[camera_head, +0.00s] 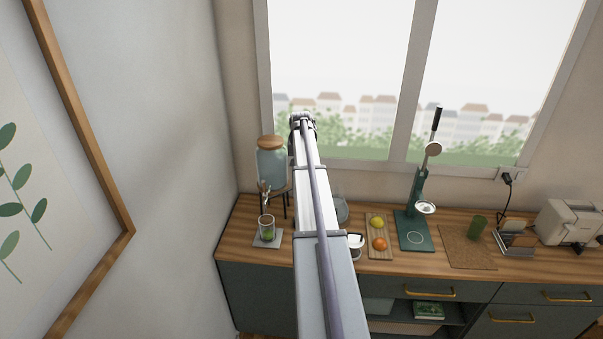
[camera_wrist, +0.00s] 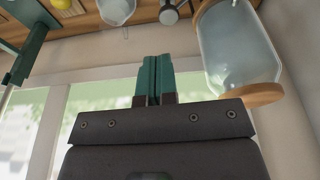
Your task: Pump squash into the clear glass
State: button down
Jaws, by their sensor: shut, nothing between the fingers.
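A clear glass (camera_head: 267,229) with something green inside stands on a grey coaster (camera_head: 268,241) at the left end of the worktop. Behind it a large pale-blue glass dispenser (camera_head: 271,168) with a wooden lid stands on a dark-legged stand. The dispenser (camera_wrist: 238,45) is upside down at the upper right of the wrist view, to the right of my gripper and apart from it. My gripper (camera_wrist: 155,62) has teal fingers, shut and empty, in front of the window. My arm hides it in the head view. I cannot make out a pump clearly.
My arm covers part of the worktop and a clear glass jar (camera_head: 342,210). A small white-topped cup (camera_head: 355,241), a board (camera_head: 376,252) with yellow and orange fruit, a green juicer press (camera_head: 416,225), a cork mat (camera_head: 465,248) and a toaster (camera_head: 570,222) stand rightward. A wall closes the left.

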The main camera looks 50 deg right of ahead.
jog(key=shift+w+d+r+h, duration=0.15)
jog(key=shift+w+d, duration=0.25)
jog(key=shift+w, duration=0.2)
jog(key=shift+w+d+f+h, duration=0.15)
jog(key=shift+w+d, duration=0.25)
jog(key=shift+w, duration=0.2)
jog(key=b+x, duration=0.9)
jog(key=a+b+x, duration=0.1)
jog(key=b+x, duration=0.3)
jog(key=shift+d+f+b, duration=0.1)
jog(key=shift+f+b, duration=0.2)
jog(key=shift+f, duration=0.15)
